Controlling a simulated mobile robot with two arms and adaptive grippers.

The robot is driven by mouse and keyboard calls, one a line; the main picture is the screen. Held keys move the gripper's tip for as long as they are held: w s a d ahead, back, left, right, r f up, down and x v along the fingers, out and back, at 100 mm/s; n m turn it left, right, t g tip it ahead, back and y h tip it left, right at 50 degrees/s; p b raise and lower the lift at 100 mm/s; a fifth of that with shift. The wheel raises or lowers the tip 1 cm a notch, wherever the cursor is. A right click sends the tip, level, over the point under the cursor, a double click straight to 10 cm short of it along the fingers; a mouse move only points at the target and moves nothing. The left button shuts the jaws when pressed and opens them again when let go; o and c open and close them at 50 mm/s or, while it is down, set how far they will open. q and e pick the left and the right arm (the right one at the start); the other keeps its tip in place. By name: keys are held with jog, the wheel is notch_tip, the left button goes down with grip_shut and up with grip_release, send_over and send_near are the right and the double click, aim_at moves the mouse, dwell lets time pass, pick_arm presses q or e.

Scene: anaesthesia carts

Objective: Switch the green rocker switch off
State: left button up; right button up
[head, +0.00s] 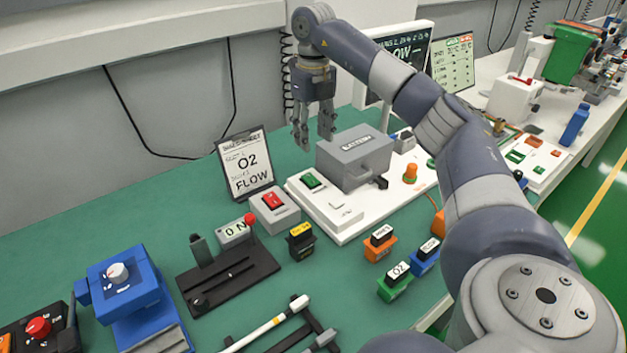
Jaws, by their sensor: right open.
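The green rocker switch (313,181) sits at the left end of a white panel (340,222) on the green worktop. Its tilt is too small to tell, so I cannot say whether it is on or off. My right gripper (314,138) hangs pointing down above and behind the switch, near the grey box. Its two fingers are apart, with nothing between them, and it does not touch the switch. My left gripper is not in view.
A grey box (352,160) stands on the panel right of the switch. An O2 FLOW sign (246,165) stands behind. A slider unit (228,277) and coloured blocks lie in front.

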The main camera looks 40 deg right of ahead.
aim_at(314, 182)
notch_tip(314, 182, down, 12)
jog(key=shift+f, duration=0.2)
dwell(0.4)
